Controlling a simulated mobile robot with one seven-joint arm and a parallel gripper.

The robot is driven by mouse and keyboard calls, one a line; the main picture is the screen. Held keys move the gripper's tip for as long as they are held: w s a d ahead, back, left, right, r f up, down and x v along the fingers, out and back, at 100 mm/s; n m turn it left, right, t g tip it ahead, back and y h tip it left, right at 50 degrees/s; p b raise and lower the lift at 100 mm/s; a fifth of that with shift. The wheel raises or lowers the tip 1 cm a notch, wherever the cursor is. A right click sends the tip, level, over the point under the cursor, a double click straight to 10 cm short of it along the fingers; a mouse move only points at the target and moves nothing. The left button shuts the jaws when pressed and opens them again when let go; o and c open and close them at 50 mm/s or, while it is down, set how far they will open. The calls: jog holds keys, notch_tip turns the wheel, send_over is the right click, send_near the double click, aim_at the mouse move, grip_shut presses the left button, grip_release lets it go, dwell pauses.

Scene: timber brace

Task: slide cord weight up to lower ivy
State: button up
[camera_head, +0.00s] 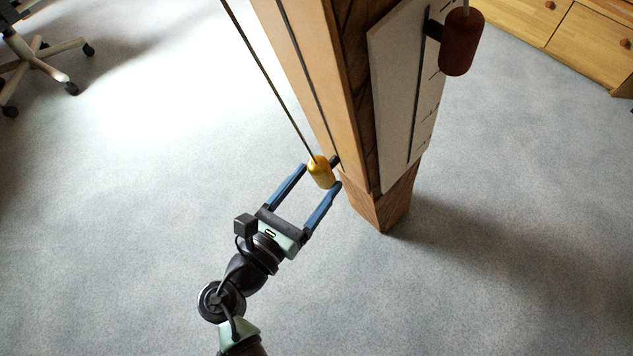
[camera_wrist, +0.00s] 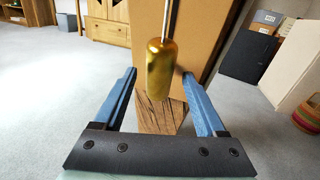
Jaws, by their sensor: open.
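The cord weight, a small brass-coloured cylinder (camera_head: 320,172), hangs on a thin cord (camera_head: 268,80) beside the timber post (camera_head: 313,60). In the wrist view the weight (camera_wrist: 160,70) hangs upright between the two blue fingers. My gripper (camera_head: 321,177) is open, with one finger on each side of the weight; I see a gap on both sides in the wrist view. A dark brown cylinder (camera_head: 461,42) sits at the white marked board (camera_head: 395,70) on the post's right face. No ivy is visible in either view.
The post stands on a wooden foot (camera_head: 383,208). Grey carpet around it is open. An office chair (camera_head: 38,50) is at the far left and wooden drawers (camera_head: 590,45) at the top right. Boxes (camera_wrist: 300,62) stand at the right in the wrist view.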

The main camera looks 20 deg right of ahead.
jog(key=shift+w+d, duration=0.4)
jog(key=shift+d, duration=0.15)
grip_shut()
jog(key=shift+s, duration=0.1)
dwell(1.0)
